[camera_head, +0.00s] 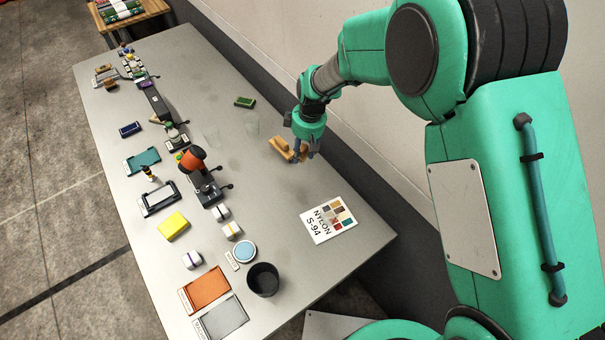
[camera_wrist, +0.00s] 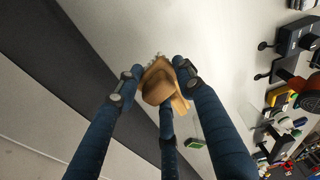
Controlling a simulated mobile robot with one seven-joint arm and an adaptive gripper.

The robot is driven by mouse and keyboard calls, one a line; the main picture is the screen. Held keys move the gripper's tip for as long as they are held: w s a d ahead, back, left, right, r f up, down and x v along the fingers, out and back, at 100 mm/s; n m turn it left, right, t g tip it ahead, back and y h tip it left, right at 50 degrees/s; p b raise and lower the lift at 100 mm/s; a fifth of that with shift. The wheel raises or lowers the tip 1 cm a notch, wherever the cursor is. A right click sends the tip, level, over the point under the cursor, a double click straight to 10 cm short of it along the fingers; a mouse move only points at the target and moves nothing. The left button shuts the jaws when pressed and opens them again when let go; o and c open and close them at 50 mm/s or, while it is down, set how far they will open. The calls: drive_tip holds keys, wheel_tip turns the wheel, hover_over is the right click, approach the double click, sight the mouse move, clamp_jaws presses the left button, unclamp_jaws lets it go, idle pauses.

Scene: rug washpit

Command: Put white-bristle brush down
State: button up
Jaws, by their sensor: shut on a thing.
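The white-bristle brush (camera_head: 281,147) has a tan wooden body and is between the fingers of my gripper (camera_head: 304,148) at the right side of the grey table (camera_head: 297,257). In the wrist view the brush (camera_wrist: 159,84) sits between blue fingers of my gripper (camera_wrist: 158,85), which are shut on it. A bit of white bristle shows at its far edge. The brush is at or just above the table top; I cannot tell whether it touches.
A NYLON S-94 sample card (camera_head: 328,219) lies nearer. A dark cup (camera_head: 263,279) stands at the front. Tools and blocks line the left side. The table around the brush is bare.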

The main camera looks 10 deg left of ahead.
drive_tip(key=shift+f+b, duration=0.4)
drive_tip(key=shift+f, duration=2.7)
drive_tip(key=shift+f, duration=1.85)
drive_tip(key=shift+f+b, duration=0.15)
drive_tip(key=shift+b, duration=0.25)
drive_tip(key=o, duration=1.2)
drive_tip(key=r, duration=0.4)
drive_tip(key=d+r+p, duration=0.1)
drive_tip(key=r, duration=0.3)
drive_tip(key=r+p, duration=0.1)
drive_tip(key=r, duration=0.3)
drive_tip(key=shift+s+d, duration=0.3)
drive_tip(key=shift+s, duration=0.1)
drive_tip(key=shift+r, duration=0.1)
